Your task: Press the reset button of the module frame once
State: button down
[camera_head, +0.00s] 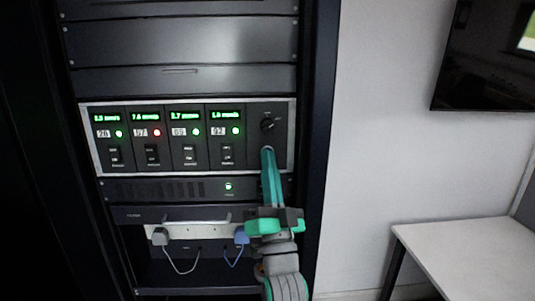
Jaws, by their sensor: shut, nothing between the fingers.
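The module frame (275,111) is a silver-edged unit in the rack, with several modules side by side, each with a green display, a lamp and a rocker switch. The second module from the left has a red lamp (157,133); the other lamps are green. A black round knob (267,124) sits on the plain panel at the right. My gripper (267,151) is shut and empty, its teal fingers pointing up at that panel just below the knob. The reset button is not seen apart from the fingertips, which may hide it. I cannot tell whether the tips touch the panel.
Below the frame is a black unit with a green lamp (228,187). Lower still, two plugs, one grey (160,236) and one blue (241,236), have hanging cables. A white table (465,255) stands at right, below a wall screen (485,55).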

jog(key=shift+w, duration=0.35)
dwell(0.7)
jog(key=shift+s, duration=0.8)
jog(key=s, duration=0.5)
jog(key=shift+d, duration=0.15)
dwell(0.7)
